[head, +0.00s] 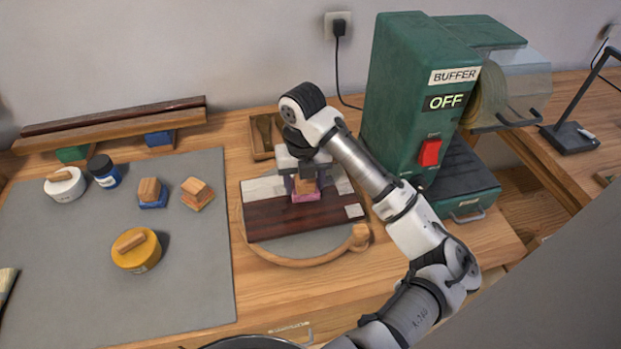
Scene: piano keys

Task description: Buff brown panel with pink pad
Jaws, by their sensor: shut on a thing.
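The brown panel (275,221) lies flat on a round grey turntable-like base (310,246) with a wooden rim, in the middle of the head view. A pale strip lies along its far side, and a small light patch sits near its right end. My gripper (304,180) is over the panel, shut on the wooden block of the pink pad (305,197). The pad's pink underside is at the panel's surface; whether it presses on it I cannot tell. My arm hides part of the panel's far right side.
A green buffer machine (405,95) reading OFF, with a red switch (429,152), stands right of my arm. On the grey mat (195,270) are a yellow tin (136,250), a white tin (65,184), a blue jar (104,171) and two wooden-backed pads (151,193). Wooden strips (110,129) lie behind.

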